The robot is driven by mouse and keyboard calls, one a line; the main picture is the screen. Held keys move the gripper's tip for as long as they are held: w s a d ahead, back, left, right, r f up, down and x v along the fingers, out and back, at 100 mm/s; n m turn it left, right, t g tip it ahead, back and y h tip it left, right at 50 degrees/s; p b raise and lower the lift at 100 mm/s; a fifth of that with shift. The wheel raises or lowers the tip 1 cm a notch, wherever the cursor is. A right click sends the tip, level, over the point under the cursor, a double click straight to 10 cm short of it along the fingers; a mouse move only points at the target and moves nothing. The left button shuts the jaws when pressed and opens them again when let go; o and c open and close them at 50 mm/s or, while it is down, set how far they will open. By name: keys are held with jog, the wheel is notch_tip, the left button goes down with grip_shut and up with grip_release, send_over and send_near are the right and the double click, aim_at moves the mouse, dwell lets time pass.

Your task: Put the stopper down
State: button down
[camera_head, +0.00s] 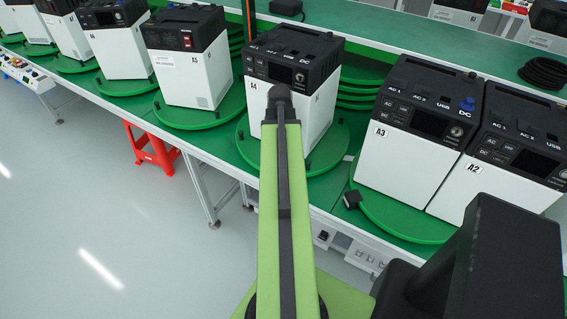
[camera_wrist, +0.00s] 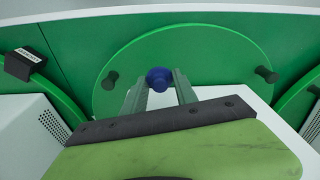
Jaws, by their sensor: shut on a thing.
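The blue stopper (camera_wrist: 159,77) is between the two grey fingertips of my gripper (camera_wrist: 160,88) in the wrist view. My gripper is shut on it, over the green turntable (camera_wrist: 196,45) with black pegs. I cannot tell whether the stopper touches the turntable. In the head view my arm hides the gripper and the held stopper, in front of the white and black unit A4 (camera_head: 315,113).
Units A3 and A2 (camera_head: 500,178) stand close together on the green turntable at the right. Unit A5 (camera_head: 193,82) stands to the left. A red stool (camera_head: 150,145) is below the bench.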

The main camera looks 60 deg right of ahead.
jog(key=shift+f+b, duration=2)
jog(key=shift+f, duration=0.15)
jog(key=c, duration=1)
grip_release()
jog(key=shift+r, duration=0.1)
jog(key=shift+o, duration=0.2)
notch_tip(320, 180, up, 17)
jog(key=a+p, duration=0.1)
jog(key=p, duration=1.6)
jog(key=shift+a+r+p, duration=0.2)
jog(key=shift+a+p, duration=0.1)
jog(key=shift+a, duration=0.1)
